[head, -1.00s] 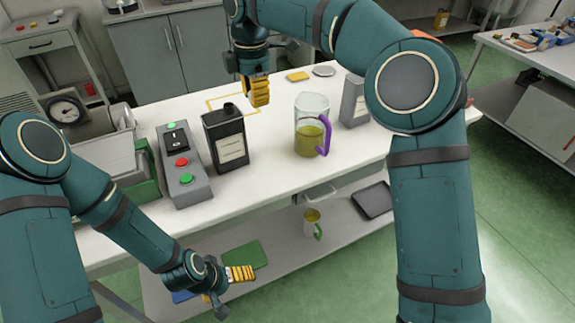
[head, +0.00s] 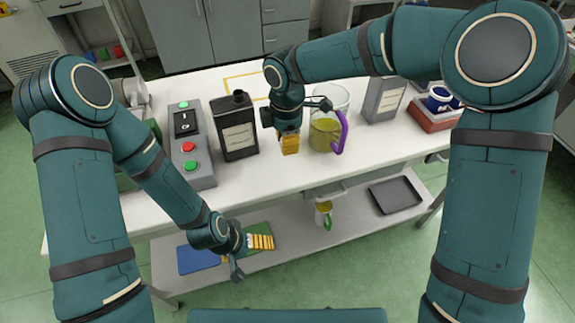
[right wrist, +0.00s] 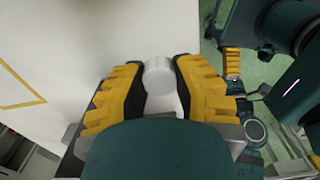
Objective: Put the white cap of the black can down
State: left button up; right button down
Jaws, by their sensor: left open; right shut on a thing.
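The black can (head: 237,128) stands upright on the white table, its dark spout uncovered at the top. My right gripper (head: 289,146) points down over the table between the can and the glass jug. In the right wrist view it is shut on the white cap (right wrist: 158,76), which shows as a pale round piece between the yellow fingers (right wrist: 152,95). The cap is hidden by the fingers in the head view. My left gripper (head: 262,242) is open and empty, low in front of the table, over the lower shelf.
The glass jug (head: 324,132) of yellow-green liquid with a purple handle stands close right of my right gripper. A grey tin (head: 384,99) is beyond it. The button box (head: 190,150) stands left of the can. The front table strip (head: 265,180) is clear.

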aim_at(287, 169)
notch_tip(287, 169, down, 9)
jog(key=shift+f+b, duration=0.15)
jog(key=shift+b, duration=0.9)
jog(key=shift+f, duration=0.2)
jog(key=c, duration=0.8)
grip_release()
jog(key=shift+c, duration=0.2)
jog(key=shift+r, duration=0.1)
jog(key=shift+r, duration=0.1)
notch_tip(287, 169, up, 12)
jog(key=p, duration=0.2)
jog(key=shift+p, duration=0.35)
